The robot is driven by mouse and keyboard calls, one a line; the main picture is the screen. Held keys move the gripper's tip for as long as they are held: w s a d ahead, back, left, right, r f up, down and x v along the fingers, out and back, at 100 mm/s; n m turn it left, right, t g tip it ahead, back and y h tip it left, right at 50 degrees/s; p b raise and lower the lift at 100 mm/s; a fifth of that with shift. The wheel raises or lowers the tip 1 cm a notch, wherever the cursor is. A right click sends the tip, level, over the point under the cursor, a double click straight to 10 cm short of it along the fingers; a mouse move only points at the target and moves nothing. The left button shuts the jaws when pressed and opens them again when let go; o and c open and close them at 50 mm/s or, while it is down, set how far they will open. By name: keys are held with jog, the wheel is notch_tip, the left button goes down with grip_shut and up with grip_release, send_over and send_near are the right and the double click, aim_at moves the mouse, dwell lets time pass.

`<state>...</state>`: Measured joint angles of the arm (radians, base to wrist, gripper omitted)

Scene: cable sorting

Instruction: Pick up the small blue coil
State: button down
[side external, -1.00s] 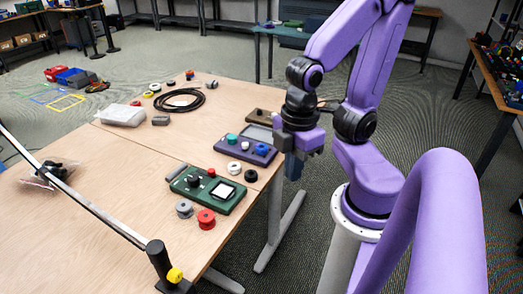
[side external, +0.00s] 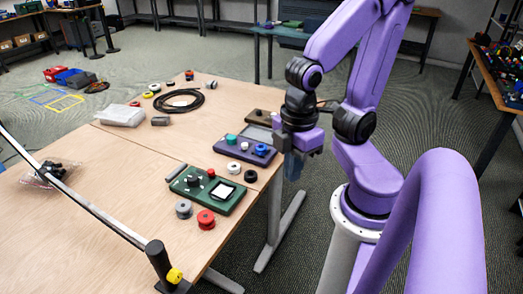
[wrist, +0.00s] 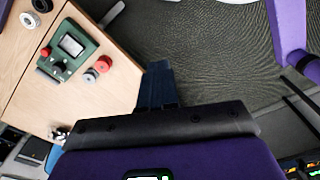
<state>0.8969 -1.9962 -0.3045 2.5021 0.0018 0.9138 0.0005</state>
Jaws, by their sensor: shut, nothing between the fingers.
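In the wrist view my fingers (wrist: 156,68) are together, over the floor beside the table. They are shut and hold nothing.
A green device (side external: 207,190) lies in front of the tray, with a red spool (side external: 206,219) and a grey spool (side external: 184,208) before it. White (side external: 234,167) and black (side external: 250,176) rings lie between. A black cable coil (side external: 184,101) lies farther back. The left table is mostly clear.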

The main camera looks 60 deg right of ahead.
dwell(0.3)
jog(key=c, duration=0.7)
grip_release()
